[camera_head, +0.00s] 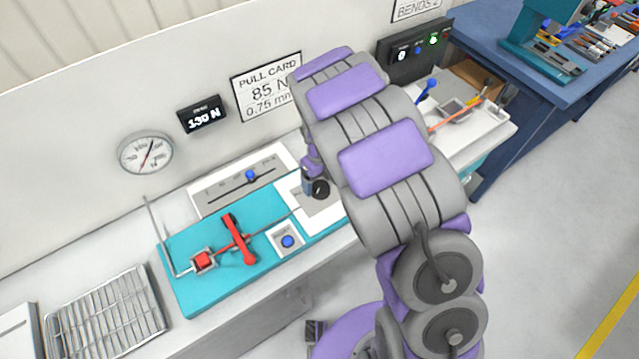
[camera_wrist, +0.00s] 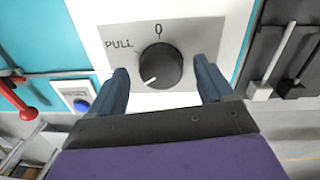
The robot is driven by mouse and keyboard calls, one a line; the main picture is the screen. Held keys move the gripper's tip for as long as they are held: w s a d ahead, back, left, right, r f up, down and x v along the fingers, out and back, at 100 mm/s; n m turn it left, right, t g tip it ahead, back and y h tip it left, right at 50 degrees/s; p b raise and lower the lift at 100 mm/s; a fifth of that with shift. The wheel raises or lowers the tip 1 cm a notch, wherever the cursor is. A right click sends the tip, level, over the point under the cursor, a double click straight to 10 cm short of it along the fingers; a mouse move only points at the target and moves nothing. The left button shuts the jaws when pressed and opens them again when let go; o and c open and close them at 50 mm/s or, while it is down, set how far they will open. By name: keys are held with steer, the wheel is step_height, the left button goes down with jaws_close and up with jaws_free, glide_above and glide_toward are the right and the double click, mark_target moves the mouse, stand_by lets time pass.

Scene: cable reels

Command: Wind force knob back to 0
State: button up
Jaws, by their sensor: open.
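My gripper (camera_wrist: 161,72) is open, with one dark blue finger on each side of the knob. Gaps show between the fingers and the knob; contact is not visible. In the head view the knob (camera_head: 320,189) shows just below my gripper (camera_head: 309,180), which my arm partly hides. The display (camera_head: 203,115) reads about 130 N.
A teal fixture (camera_head: 190,285) carries a red clamp lever (camera_head: 238,240) and a blue button (camera_head: 288,241). Behind it are a slider panel (camera_head: 215,200), a round dial gauge (camera_head: 146,153) and a pull card (camera_head: 268,84) reading 85 N. A wire rack (camera_head: 105,315) lies at left.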

steer(key=shift+a+f, duration=0.15)
steer(key=shift+f, duration=0.5)
steer(key=shift+s+d+f, duration=0.1)
steer(key=shift+d, duration=0.1)
steer(key=shift+d, duration=0.1)
steer(key=shift+c, duration=0.2)
steer(key=c, duration=1)
steer(key=shift+n, duration=0.3)
